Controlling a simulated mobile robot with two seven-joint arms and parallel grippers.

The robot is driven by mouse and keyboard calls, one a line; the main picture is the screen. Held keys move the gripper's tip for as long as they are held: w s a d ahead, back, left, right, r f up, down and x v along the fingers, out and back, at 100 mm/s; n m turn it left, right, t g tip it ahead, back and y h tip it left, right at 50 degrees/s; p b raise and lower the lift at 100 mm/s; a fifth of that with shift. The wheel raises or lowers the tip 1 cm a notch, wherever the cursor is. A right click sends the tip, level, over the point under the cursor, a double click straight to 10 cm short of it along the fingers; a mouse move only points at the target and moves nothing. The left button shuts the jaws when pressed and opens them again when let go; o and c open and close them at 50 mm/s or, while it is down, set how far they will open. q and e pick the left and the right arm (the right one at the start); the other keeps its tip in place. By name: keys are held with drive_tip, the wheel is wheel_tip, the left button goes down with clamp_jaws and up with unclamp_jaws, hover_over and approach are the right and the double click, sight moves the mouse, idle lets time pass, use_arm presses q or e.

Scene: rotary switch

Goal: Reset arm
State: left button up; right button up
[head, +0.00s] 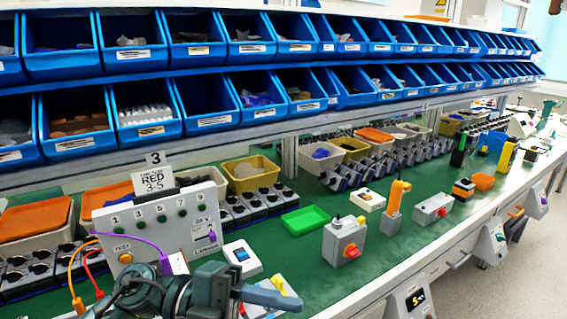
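A grey switch box (337,240) with a red rotary knob (351,251) stands on the green bench mat, right of the picture's middle. My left arm comes in at the bottom left, and its gripper (285,299) points right, low in the picture and in front of the switch box, apart from it. One blue-grey finger shows clearly; whether the gripper is open or shut cannot be told. I see nothing held in it. My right gripper is not in view.
A grey test panel (160,222) with orange, red and purple cables stands behind my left arm. A white device with a blue screen (241,257) and a green tray (305,220) lie nearby. Blue bins (205,38) line shelves above. Green mat right of the switch box is partly clear.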

use_arm(q)
drive_tip(key=w+a+f+n+t+h+p, duration=0.1)
drive_tip(key=w+a+n+t, duration=0.15)
drive_tip(key=n+t, duration=0.6)
drive_tip(key=w+a+n+t+h, duration=0.1)
drive_tip(key=w+n+t, duration=0.3)
drive_tip(key=n+t, duration=0.45)
drive_tip(key=w+a+f+n+t+y, duration=0.2)
drive_tip(key=a+f+n+t+y, duration=0.3)
drive_tip(key=f+n+y, duration=0.45)
drive_tip(key=s+a+f+n+g+y, duration=0.2)
drive_tip(key=s+f, duration=0.4)
drive_tip(key=f, duration=0.3)
drive_tip(key=s+a+f+n+g+y+p, duration=0.1)
drive_tip(key=s+a+f+n+g+y, duration=0.1)
drive_tip(key=f, duration=0.8)
drive_tip(key=s+a+g+y, duration=0.1)
drive_tip(key=s+g+y, duration=0.1)
drive_tip(key=s+g, duration=0.1)
drive_tip(key=shift+s+y, duration=0.35)
drive_tip(key=shift+s, duration=0.1)
